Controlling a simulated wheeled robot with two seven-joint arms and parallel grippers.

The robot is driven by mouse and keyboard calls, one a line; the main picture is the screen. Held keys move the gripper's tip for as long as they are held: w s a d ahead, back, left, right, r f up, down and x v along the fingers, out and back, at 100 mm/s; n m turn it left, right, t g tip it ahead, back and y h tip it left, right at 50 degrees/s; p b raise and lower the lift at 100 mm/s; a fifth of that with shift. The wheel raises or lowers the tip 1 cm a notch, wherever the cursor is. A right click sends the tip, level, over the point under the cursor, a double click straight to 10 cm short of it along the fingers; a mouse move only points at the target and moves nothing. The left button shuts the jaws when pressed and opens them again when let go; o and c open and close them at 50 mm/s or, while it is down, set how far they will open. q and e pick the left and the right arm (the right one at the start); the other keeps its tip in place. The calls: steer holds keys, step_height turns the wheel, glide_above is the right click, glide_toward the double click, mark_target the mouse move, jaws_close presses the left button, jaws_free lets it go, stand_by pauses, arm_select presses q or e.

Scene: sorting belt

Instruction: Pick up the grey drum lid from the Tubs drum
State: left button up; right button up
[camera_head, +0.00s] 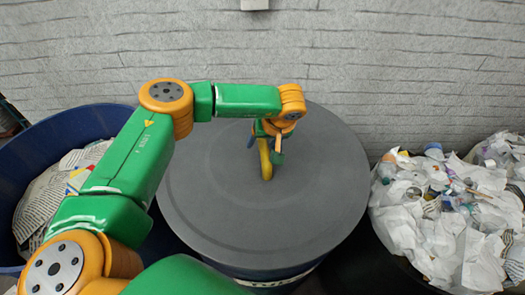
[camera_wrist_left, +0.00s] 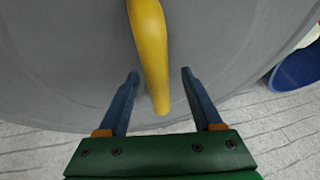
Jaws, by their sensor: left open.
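The round grey drum lid (camera_head: 315,195) lies on top of a dark blue drum (camera_head: 262,283) in the middle of the head view. A yellow handle (camera_head: 266,165) stands at the lid's centre. My left gripper (camera_head: 266,142) is over the lid at this handle. In the left wrist view the two blue fingers (camera_wrist_left: 160,74) are apart, with the yellow handle (camera_wrist_left: 150,50) between them in the picture; I cannot tell whether either finger touches it. The grey lid (camera_wrist_left: 60,60) fills the background there. Only a small part of the drum's label shows. My right gripper is not in view.
A blue drum (camera_head: 62,128) with newspaper stands on the left. A dark bin heaped with white paper and plastic waste (camera_head: 450,215) stands close on the right. A pale brick wall (camera_head: 400,60) is behind. A blue rim (camera_wrist_left: 298,70) shows at the right of the wrist view.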

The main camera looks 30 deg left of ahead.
arm_select(q)
steer(key=shift+w+a+f, duration=0.2)
steer(key=shift+w+f, duration=0.15)
steer(key=shift+f, duration=0.05)
steer(key=shift+s+d+r, duration=0.1)
steer(key=shift+r, duration=0.05)
jaws_close()
stand_by(0.9)
